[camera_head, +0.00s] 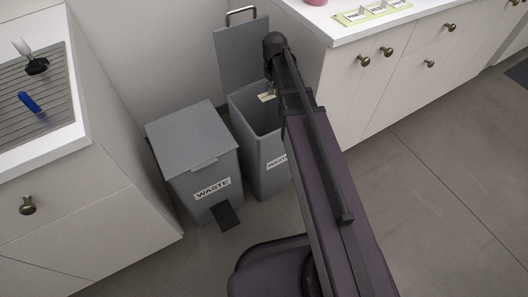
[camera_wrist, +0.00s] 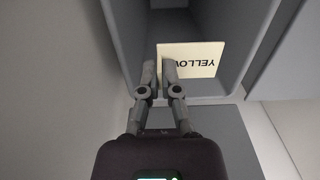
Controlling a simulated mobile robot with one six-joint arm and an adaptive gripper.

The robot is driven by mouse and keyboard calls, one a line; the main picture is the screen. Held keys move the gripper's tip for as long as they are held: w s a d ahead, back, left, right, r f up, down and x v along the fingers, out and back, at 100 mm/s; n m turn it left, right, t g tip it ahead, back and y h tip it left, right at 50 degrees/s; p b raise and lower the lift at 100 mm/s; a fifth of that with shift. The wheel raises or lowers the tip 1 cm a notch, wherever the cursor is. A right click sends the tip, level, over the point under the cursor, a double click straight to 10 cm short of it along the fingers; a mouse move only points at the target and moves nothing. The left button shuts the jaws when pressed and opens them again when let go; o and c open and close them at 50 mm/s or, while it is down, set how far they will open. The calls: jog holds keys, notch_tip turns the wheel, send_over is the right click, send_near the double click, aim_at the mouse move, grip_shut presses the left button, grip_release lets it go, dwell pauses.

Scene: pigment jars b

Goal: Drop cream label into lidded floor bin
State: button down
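The cream label (camera_wrist: 196,58) reads "YELLOW", upside down in the wrist view. My gripper (camera_wrist: 160,64) is nearly closed with the label's left end at its fingertips, and it appears to hold the label there. In the head view the label (camera_head: 267,97) and my gripper (camera_head: 271,87) are in the mouth of the rear floor bin (camera_head: 266,161). This grey bin has its lid (camera_head: 241,57) raised and a partly hidden "WASTE" tag on its front. The bin walls surround the label in the wrist view. The fingertips are small and partly hidden by my arm in the head view.
A second grey bin (camera_head: 192,157) marked "WASTE" stands closed beside it, with a dark pedal (camera_head: 226,217). White cabinets flank the bins. The left counter holds a blue object (camera_head: 29,102) on a grey rack. A label strip (camera_head: 372,12) lies on the right counter. Floor is clear at right.

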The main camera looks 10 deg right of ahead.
jog(key=shift+f+b, duration=2.25)
jog(key=shift+f, duration=0.2)
jog(key=c, duration=0.7)
grip_release()
jog(key=shift+w, duration=0.1)
